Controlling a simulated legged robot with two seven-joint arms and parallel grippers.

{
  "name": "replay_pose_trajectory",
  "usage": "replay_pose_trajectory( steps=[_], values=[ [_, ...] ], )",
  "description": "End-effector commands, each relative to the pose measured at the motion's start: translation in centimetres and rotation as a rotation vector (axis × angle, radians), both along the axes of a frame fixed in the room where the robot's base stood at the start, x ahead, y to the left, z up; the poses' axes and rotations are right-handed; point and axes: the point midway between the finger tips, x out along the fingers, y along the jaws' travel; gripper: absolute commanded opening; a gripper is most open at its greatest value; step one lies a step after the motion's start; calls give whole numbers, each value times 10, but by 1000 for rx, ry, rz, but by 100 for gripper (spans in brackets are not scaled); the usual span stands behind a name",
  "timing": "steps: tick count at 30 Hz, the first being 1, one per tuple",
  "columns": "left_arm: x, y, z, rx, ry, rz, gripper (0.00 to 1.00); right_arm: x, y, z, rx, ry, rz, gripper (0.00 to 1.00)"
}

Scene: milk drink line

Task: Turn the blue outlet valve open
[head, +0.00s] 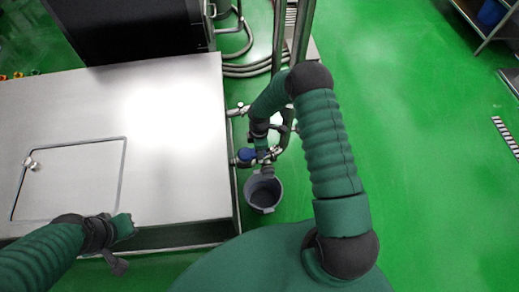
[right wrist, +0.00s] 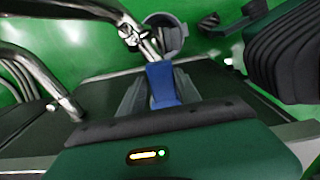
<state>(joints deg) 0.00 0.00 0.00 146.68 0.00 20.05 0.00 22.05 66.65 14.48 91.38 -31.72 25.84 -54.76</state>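The blue outlet valve handle (head: 246,154) sits on the pipework at the right side of the steel tank, above a grey bucket (head: 263,193). In the right wrist view the blue handle (right wrist: 162,82) lies between the two grey fingers of my right gripper (right wrist: 160,90). It fills the gap between them, and the fingers appear closed against its sides. In the head view my right gripper (head: 262,152) reaches down beside the pipes and is partly hidden. My left gripper (head: 122,228) is over the tank's front edge, away from the valve; its fingers are unclear.
The steel tank top (head: 170,100) with its hatch (head: 70,178) fills the left. Upright steel pipes (head: 303,35) and hoses (head: 245,70) stand behind the valve. The bucket also shows in the right wrist view (right wrist: 168,38).

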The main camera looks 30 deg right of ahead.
Motion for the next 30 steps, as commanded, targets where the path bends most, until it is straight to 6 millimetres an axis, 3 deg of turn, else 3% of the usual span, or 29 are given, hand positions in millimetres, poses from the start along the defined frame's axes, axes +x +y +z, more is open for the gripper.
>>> replay_pose_trajectory(
  steps=[4,12,16,30],
  values=[
    [0,0,0,0,0,0,0,1,0,1,-1,-2,-2,56],
    [0,0,0,0,0,0,0,-1,0,1,0,1,-5,56],
    [0,0,2,0,0,0,0,0,0,13,0,-1,-6,56],
    [0,0,12,0,0,0,0,1,-1,139,-1,-2,-6,56]
  ],
)
